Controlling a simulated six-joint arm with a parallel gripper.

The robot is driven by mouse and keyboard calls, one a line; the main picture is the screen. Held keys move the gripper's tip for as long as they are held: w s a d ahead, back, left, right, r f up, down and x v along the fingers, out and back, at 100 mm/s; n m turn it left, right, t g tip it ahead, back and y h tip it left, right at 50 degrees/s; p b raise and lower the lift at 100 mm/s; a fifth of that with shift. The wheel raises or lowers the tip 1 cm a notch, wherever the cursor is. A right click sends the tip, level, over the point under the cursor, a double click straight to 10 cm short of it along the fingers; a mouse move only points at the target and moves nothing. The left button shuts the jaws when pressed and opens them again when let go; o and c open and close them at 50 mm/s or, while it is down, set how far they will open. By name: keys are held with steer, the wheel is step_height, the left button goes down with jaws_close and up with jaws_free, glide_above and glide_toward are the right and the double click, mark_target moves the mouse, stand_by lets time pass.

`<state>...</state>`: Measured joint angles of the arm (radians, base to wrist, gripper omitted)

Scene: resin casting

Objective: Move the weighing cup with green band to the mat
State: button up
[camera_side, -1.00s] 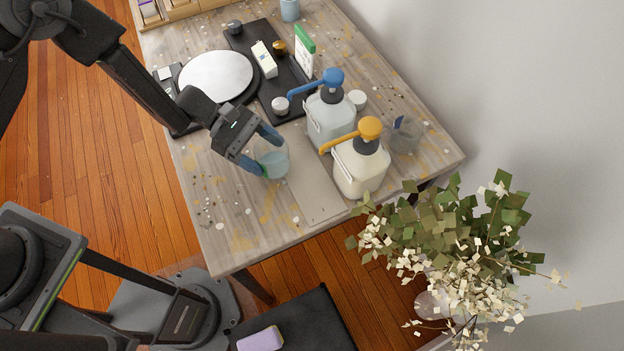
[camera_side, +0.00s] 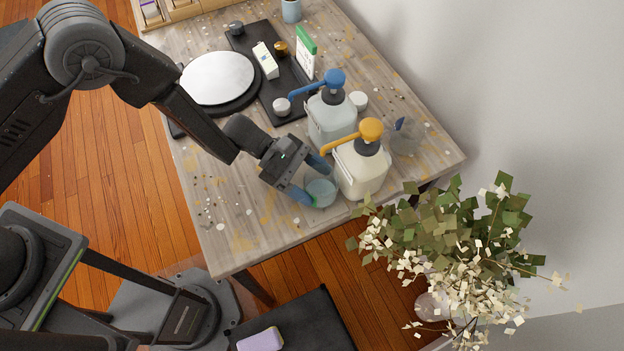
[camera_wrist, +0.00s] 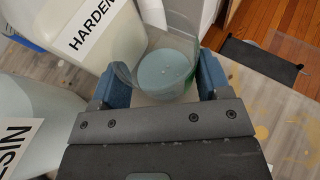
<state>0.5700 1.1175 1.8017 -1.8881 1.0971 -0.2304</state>
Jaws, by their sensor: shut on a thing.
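The clear weighing cup (camera_side: 321,192) is between the blue fingers of my gripper (camera_side: 312,182), low at the front of the table beside the yellow-pump bottle. In the wrist view the cup (camera_wrist: 165,72) is upright, with a greenish tint on its right side, and my gripper (camera_wrist: 157,82) is shut on it. The mat looks like the pale grey flat sheet at the table's front, now mostly hidden behind my gripper and the cup. I cannot tell whether the cup touches it.
The yellow-pump bottle (camera_side: 360,172) stands close right of the cup. The blue-pump bottle (camera_side: 331,118) is behind it. Another clear cup (camera_side: 406,138) stands farther right. A round white turntable (camera_side: 217,77) is at the back left. The table's front-left area is clear.

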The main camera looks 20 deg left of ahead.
steer(key=shift+f, duration=0.45)
steer(key=shift+f, duration=0.15)
steer(key=o, duration=0.6)
steer(key=shift+o, duration=0.2)
